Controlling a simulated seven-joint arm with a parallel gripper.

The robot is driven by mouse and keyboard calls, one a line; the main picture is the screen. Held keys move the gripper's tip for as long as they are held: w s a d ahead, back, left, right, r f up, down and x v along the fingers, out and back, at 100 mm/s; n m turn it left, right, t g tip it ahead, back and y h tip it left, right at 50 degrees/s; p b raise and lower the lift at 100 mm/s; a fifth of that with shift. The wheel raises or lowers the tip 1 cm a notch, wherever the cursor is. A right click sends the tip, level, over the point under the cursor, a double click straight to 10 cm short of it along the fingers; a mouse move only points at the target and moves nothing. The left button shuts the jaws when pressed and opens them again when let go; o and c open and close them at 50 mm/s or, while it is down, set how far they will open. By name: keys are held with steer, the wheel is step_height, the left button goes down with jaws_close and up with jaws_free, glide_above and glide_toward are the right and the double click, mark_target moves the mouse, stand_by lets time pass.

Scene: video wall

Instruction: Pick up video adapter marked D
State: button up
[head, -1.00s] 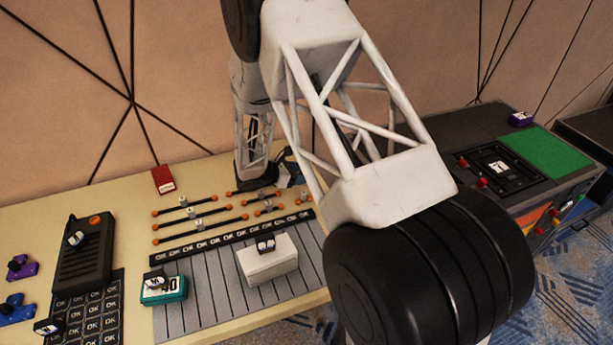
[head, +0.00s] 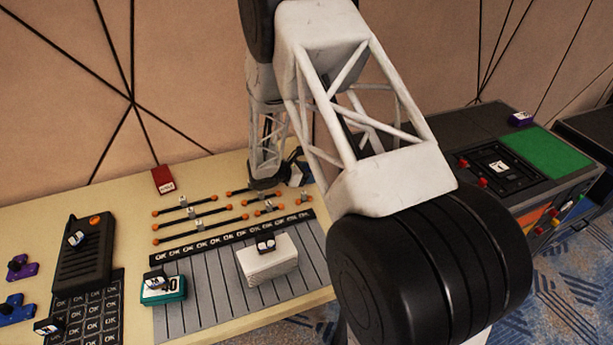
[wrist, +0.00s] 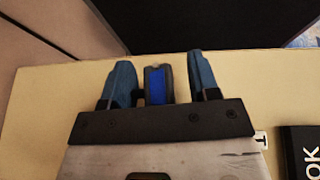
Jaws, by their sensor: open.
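A small dark piece with a blue face (wrist: 155,86), which looks like a video adapter, is on the beige table in the wrist view. My gripper (wrist: 161,78) has its two blue fingers spread, one on each side of this piece, with a gap on each side. No letter on it can be read, so I cannot tell whether it is the one marked D. In the head view, the end of my arm is at the back of the table, and the fingers and this piece are hidden or too small to make out.
A black strip marked OK (wrist: 302,150) lies at the lower right in the wrist view. In the head view, a white box (head: 268,266), a teal box (head: 163,297) and a red box (head: 164,180) stand on the table. Orange-ended rods (head: 200,225) lie near my arm.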

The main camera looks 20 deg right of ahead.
steer(key=shift+c, duration=0.4)
steer(key=c, duration=0.9)
steer(key=shift+r, duration=0.1)
steer(key=shift+r, duration=0.8)
steer(key=shift+s+r, duration=0.15)
steer(key=shift+r, duration=0.8)
steer(key=s+a, duration=0.1)
steer(key=s, duration=0.4)
steer(key=s+a+r, duration=0.1)
steer(key=s, duration=0.4)
steer(key=s+a, duration=0.1)
steer(key=s, duration=0.4)
steer(key=shift+s+r, duration=0.15)
steer(key=shift+s, duration=0.05)
